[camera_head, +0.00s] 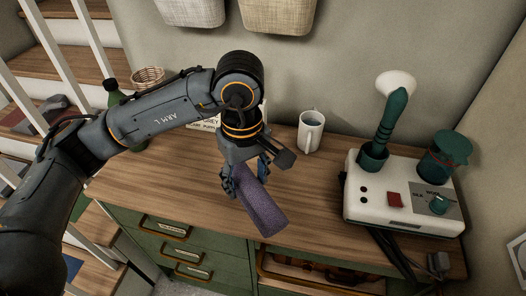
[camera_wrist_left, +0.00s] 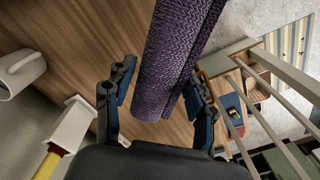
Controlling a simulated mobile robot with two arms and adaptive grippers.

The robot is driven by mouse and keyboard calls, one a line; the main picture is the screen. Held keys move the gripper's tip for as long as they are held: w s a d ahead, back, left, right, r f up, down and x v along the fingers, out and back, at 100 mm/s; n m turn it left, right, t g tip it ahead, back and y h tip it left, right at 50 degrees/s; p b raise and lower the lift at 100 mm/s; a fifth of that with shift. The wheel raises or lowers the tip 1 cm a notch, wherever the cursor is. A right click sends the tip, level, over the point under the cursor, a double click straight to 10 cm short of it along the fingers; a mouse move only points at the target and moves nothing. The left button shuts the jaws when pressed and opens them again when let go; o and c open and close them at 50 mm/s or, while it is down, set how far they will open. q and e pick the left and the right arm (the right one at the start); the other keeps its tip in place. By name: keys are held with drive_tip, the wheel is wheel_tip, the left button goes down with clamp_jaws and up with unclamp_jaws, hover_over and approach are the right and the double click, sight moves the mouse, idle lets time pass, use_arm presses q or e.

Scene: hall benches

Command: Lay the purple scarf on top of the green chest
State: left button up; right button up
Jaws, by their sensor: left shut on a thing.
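The purple scarf (camera_head: 262,208) is a rolled, knitted bundle. My left gripper (camera_head: 245,178) is shut on it, with one finger on each side near its upper end. In the left wrist view the scarf (camera_wrist_left: 178,55) runs between the two fingers. The green chest (camera_head: 222,258) has drawers with brass-coloured handles and a wooden top. The scarf is over this top, with its lower end by the front edge. I cannot tell whether it touches the wood. My right gripper is in neither view.
On the top stand a white mug (camera_head: 311,131), a white appliance with green parts (camera_head: 403,213), a green bottle (camera_head: 113,92) and a wicker basket (camera_head: 148,78). A small lettered sign is partly behind my arm. Stairs with white railings (camera_head: 88,40) are at left. Bare wood lies left of the scarf.

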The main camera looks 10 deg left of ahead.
use_arm(q)
drive_tip(key=w+a+f+p, duration=0.1)
drive_tip(key=w+f, duration=0.1)
drive_tip(key=w, duration=0.1)
drive_tip(key=w+a+f+p, duration=0.1)
drive_tip(key=w+a+f, duration=0.1)
drive_tip(key=w+f, duration=0.1)
drive_tip(key=w+a+f+p, duration=0.2)
drive_tip(key=w+f, duration=0.1)
drive_tip(key=w, duration=0.1)
drive_tip(key=shift+a, duration=0.25)
drive_tip(key=shift+w+a+f, duration=0.15)
drive_tip(key=shift+w+f, duration=0.1)
drive_tip(key=shift+f, duration=0.2)
wheel_tip(320, 180, down, 3)
drive_tip(key=shift+w+f+p, duration=0.1)
drive_tip(key=shift+w+p, duration=0.05)
drive_tip(key=shift+p, duration=0.85)
drive_tip(key=shift+f+b, duration=0.25)
drive_tip(key=shift+b, duration=0.1)
drive_tip(key=o, duration=1.2)
